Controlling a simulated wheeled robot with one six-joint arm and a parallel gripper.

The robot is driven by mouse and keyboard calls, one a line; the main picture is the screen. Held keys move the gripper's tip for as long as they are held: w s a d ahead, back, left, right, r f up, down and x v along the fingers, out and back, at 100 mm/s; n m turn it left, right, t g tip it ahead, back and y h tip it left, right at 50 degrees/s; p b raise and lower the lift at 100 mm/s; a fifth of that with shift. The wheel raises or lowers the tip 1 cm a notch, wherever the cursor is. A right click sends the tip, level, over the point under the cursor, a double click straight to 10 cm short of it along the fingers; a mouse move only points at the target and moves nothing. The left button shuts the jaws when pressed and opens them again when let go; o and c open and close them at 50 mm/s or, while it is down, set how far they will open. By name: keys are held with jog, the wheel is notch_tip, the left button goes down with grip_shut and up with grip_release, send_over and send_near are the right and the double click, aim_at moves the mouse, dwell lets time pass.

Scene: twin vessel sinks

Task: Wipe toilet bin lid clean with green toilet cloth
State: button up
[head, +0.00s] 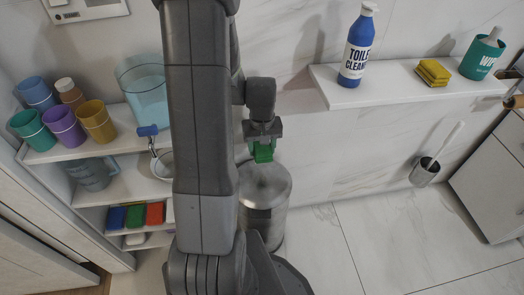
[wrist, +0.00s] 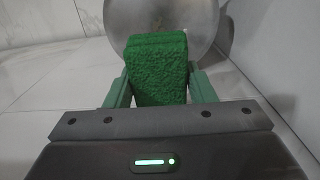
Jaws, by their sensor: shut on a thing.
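My gripper (head: 263,150) is shut on a green cloth (head: 264,155), a thick, textured pad. In the wrist view, the gripper (wrist: 160,88) has a finger on each side of the green cloth (wrist: 157,65). A metal toilet bin (head: 264,220) stands on the floor, with its rounded lid (head: 266,183) just below the cloth in the head view. The lid also shows behind the cloth in the wrist view (wrist: 205,22). I cannot tell whether the cloth touches the lid. My arm hides part of the bin's left side.
A wall shelf (head: 400,88) at the right holds a blue toilet cleaner bottle (head: 357,50), a yellow sponge (head: 433,72) and a teal wipes tub (head: 482,55). Left shelves hold cups (head: 62,125) and folded cloths (head: 135,214). A toilet brush (head: 428,168) stands right; floor between is clear.

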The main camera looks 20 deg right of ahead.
jog(key=shift+f, duration=0.2)
jog(key=b, duration=0.7)
send_over(262, 173)
notch_tip(262, 173, down, 7)
jog(key=shift+f, duration=0.1)
jog(key=shift+f+b, duration=0.95)
jog(key=shift+f, duration=0.55)
dwell(0.5)
jog(key=shift+s, duration=0.1)
jog(key=shift+s+a+r, duration=0.1)
jog(key=shift+s+a, duration=0.15)
jog(key=shift+s, duration=0.35)
jog(key=shift+s+a+r, duration=0.1)
jog(key=shift+s+a, duration=0.2)
jog(key=shift+s, duration=0.25)
jog(key=shift+s+a, duration=0.25)
jog(key=shift+s, duration=0.35)
jog(key=shift+f+b, duration=0.25)
jog(key=shift+b, duration=0.05)
jog(key=shift+w+d+f+t, duration=0.15)
jog(key=shift+w+d, duration=0.2)
jog(key=shift+w, duration=0.4)
jog(key=shift+w+d+r+t, duration=0.15)
jog(key=shift+w+d, duration=0.15)
jog(key=shift+w, duration=0.45)
jog(key=shift+w+d+f, duration=0.1)
jog(key=shift+w+f, duration=0.1)
jog(key=shift+w, duration=0.1)
jog(key=shift+c, duration=0.5)
jog(key=shift+r, duration=0.15)
